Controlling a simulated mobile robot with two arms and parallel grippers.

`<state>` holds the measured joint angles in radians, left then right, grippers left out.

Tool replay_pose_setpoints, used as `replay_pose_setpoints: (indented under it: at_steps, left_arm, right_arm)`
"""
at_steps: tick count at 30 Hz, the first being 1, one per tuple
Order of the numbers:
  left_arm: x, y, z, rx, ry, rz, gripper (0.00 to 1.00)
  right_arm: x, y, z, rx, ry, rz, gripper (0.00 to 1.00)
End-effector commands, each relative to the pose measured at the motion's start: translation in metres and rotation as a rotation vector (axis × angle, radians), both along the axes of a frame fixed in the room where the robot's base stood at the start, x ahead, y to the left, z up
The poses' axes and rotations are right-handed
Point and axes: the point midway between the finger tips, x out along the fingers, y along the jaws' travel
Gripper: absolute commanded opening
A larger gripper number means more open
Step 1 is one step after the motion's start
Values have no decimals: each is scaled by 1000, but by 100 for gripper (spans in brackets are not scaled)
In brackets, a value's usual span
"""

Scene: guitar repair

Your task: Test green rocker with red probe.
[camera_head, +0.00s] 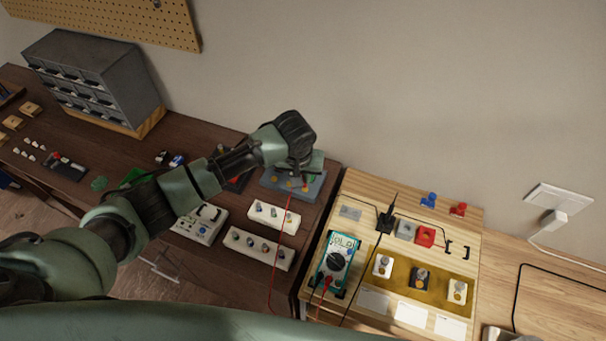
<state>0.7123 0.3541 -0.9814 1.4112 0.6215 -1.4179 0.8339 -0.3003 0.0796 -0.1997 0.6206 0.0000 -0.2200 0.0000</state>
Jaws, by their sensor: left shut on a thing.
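My left gripper (300,172) is over the grey block (279,191) near the right end of the dark bench. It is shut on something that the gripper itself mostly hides. A thin red lead (283,230) rises to the gripper, so the held thing appears to be the red probe; its tip is not visible. The block carries small orange contacts (291,183). The teal multimeter (336,262) lies on the light wooden board to the right. I cannot clearly make out the green rocker; whether the probe touches anything cannot be told. My right gripper is not in view.
A black probe (386,218) stands on the wooden board (345,190), near grey and red blocks (425,236). White strips with knobs (257,249) lie in front of the grey block. A grey drawer cabinet (95,75) stands at the back left.

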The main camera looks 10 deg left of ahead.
Motion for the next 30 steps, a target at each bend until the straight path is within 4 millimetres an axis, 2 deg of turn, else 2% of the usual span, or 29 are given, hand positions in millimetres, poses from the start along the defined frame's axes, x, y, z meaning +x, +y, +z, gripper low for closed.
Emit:
replay_pose_setpoints:
  at_steps: [30]
  left_arm:
    - [0,0,-6,0,-1,0,0]
  right_arm:
    - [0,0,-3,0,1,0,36]
